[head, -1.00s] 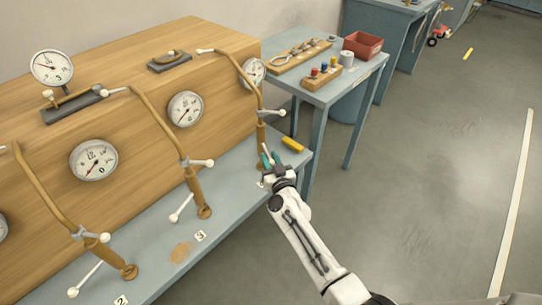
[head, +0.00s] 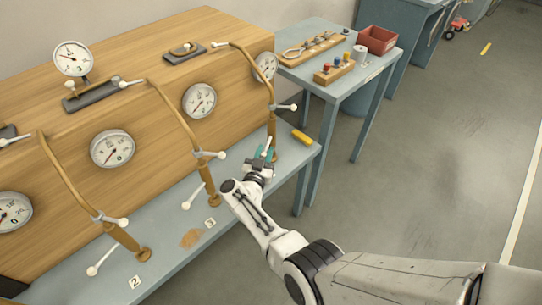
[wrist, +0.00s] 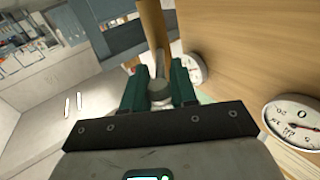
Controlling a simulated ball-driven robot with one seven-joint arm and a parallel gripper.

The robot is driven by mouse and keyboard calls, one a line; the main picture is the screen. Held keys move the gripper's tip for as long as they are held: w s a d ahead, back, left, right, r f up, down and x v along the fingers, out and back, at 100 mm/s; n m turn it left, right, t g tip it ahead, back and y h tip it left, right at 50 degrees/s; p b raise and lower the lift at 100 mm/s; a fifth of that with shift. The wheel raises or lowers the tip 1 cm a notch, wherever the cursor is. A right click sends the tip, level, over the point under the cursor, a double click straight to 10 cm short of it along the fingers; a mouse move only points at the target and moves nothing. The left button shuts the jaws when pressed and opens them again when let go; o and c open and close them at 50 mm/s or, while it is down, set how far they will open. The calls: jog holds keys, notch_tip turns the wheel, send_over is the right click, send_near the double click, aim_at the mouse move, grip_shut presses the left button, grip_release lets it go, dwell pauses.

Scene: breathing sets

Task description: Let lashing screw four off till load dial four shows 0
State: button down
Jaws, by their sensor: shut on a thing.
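Lashing screw four (head: 272,122) is the rightmost bent brass-coloured post, standing at the bench's far end. A white lever tip (head: 266,146) shows at its lower part. My gripper (head: 264,156) is at this lower part with its green fingers closed in. In the wrist view the fingers (wrist: 159,88) stand either side of a grey round end (wrist: 158,92), with the post (wrist: 152,35) just beyond. Load dial four (head: 266,66) is on the wooden case behind, partly covered by the pipe. Its reading is too small to tell.
Dial three (head: 200,100) and screw three (head: 203,172) stand to the left, with a white lever reaching out low. A yellow block (head: 302,137) lies close to the right of my gripper. A side table (head: 345,75) holds tools and a red bin (head: 377,40).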

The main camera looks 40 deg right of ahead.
jog(key=w+m+g+b, duration=0.1)
jog(key=a+m+g+h+b, duration=0.1)
jog(key=g+b, duration=0.1)
jog(key=shift+w+f+h, duration=0.1)
jog(key=shift+w+h, duration=0.2)
jog(key=shift+w, duration=0.05)
jog(key=c, duration=0.9)
grip_release()
jog(key=shift+d, duration=0.1)
jog(key=p+v, duration=0.2)
jog(key=v, duration=0.8)
jog(key=shift+a, duration=0.4)
jog(key=shift+s, duration=0.1)
